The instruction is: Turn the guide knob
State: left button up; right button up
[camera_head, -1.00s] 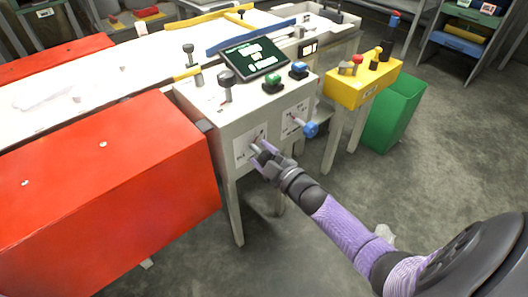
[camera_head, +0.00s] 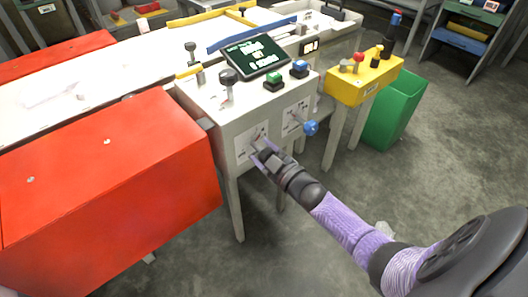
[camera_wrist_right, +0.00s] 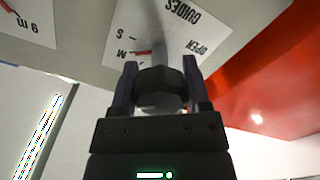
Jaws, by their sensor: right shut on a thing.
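The guide knob (camera_wrist_right: 160,82) is a dark knob on the front of a white cabinet (camera_head: 228,125). A white label (camera_wrist_right: 190,30) behind it reads "GUIDES" and "OPEN", with letters S and M and a red mark near the M. In the head view, this label (camera_head: 243,150) is partly behind my gripper. My right gripper (camera_head: 264,153) points at the panel, shut on the knob, with one finger on each side in the wrist view (camera_wrist_right: 160,72). My left gripper is not in view.
A blue knob (camera_head: 311,128) sits right of my gripper on the same front. The cabinet top holds a dark screen (camera_head: 257,54), a green button (camera_head: 274,82) and a blue button (camera_head: 299,68). A red box (camera_head: 100,190) stands left, a green bin (camera_head: 392,115) right.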

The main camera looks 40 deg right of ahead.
jog(key=o, duration=1.3)
jog(key=s+p, duration=0.1)
jog(key=s, duration=0.2)
jog(key=s+p, duration=0.1)
jog(key=s, duration=0.2)
jog(key=s+p, duration=0.2)
jog(key=s, duration=0.2)
jog(key=shift+d, duration=0.4)
